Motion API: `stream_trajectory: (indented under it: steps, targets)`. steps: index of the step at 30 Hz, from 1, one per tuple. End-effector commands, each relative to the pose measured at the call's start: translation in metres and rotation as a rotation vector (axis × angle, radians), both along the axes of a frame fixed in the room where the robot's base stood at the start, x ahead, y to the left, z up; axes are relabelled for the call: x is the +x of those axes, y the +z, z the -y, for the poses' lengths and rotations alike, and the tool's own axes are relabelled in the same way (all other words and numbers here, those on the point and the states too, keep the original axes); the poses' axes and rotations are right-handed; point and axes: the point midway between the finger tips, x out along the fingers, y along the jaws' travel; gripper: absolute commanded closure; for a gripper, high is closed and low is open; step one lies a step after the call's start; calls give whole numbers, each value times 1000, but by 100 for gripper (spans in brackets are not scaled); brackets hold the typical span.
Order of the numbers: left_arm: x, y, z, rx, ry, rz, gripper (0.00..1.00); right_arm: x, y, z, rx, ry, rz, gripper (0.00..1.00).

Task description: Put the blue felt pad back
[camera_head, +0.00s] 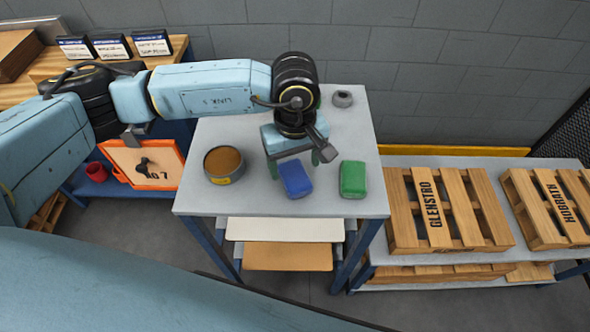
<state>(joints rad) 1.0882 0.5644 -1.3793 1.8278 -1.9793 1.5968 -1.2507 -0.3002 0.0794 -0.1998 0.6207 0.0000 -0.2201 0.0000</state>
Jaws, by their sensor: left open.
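The blue felt pad (296,179) is a small rounded block on the grey table (240,197), near its front middle. My left gripper (300,160) reaches in from the left and points down, its open fingers just behind and above the pad. From this view I cannot tell whether a finger touches the pad. A green pad (353,179) lies to the right of the blue one, with a gap between them. My right gripper is not in view.
A round tin (223,164) with brown contents stands left of the blue pad. A small grey ring-shaped object (342,98) sits at the table's back right. Wooden pallets (403,210) stand on a lower bench to the right. An orange-framed board (147,163) is at left.

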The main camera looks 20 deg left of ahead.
Motion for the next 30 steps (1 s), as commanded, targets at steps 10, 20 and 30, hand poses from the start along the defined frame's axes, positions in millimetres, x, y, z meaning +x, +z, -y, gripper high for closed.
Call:
stream_trajectory:
  steps: [10, 20, 30]
  targets:
    - [1, 68, 0, 0, 0, 3, 29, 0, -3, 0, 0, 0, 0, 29]
    - [0, 81, 0, 0, -1, 0, 29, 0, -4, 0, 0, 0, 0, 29]
    - [-22, 73, 37, -166, 14, -74, 29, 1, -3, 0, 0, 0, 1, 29]
